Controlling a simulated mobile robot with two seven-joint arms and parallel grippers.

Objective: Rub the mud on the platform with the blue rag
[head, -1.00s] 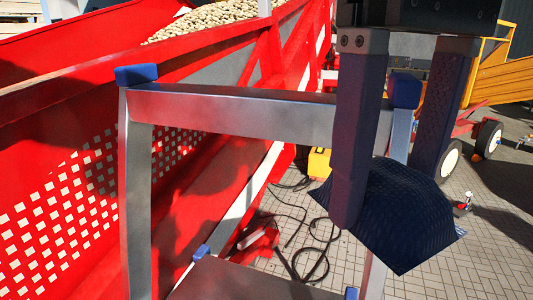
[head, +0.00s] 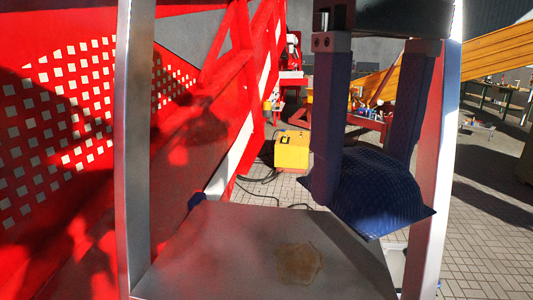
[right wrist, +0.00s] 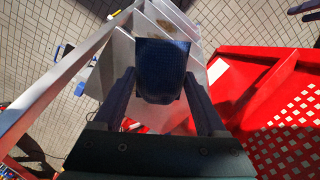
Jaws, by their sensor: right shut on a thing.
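My right gripper (head: 365,170) is shut on the blue rag (head: 378,195), which hangs between its two dark fingers with its edges spreading out below. The rag also shows between the fingers in the right wrist view (right wrist: 162,68). The grey metal platform (head: 210,260) lies below and to the left of the rag in the head view. A brown mud patch (head: 299,264) is on the platform, toward its right side. The rag is above the platform and apart from the mud.
Metal posts stand at the platform's left (head: 137,150) and right (head: 437,170), the right one close to my gripper. A red machine wall (head: 60,130) with square holes runs along the left. A yellow box (head: 292,150) and cables lie on the paved floor behind.

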